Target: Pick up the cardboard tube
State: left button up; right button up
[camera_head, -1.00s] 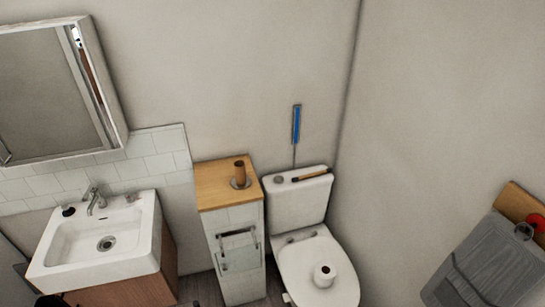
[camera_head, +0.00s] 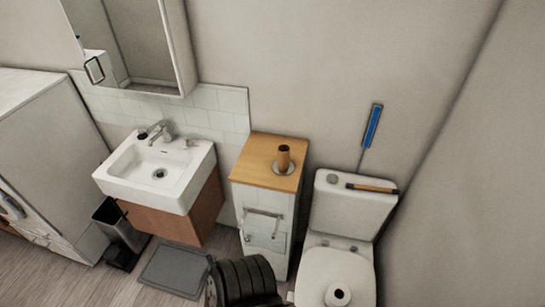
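The brown cardboard tube (camera_head: 284,157) stands upright on a round grey base (camera_head: 283,169) on the wooden top of a narrow white cabinet (camera_head: 262,155), beside the toilet. Nothing touches the tube. A dark ribbed part (camera_head: 247,281), which looks like part of my own arm, shows at the bottom centre, below and in front of the cabinet. Neither gripper's fingers can be seen.
A sink (camera_head: 150,185) on a wooden vanity stands left of the cabinet. The toilet (camera_head: 345,225) stands right of it, with a brown-handled object (camera_head: 372,188) on its tank and a paper roll (camera_head: 338,294) on its lid. A bin (camera_head: 118,230) and grey mat (camera_head: 174,270) lie left on the floor.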

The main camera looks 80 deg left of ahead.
aim_at(283, 158)
jog(key=u, duration=1.95)
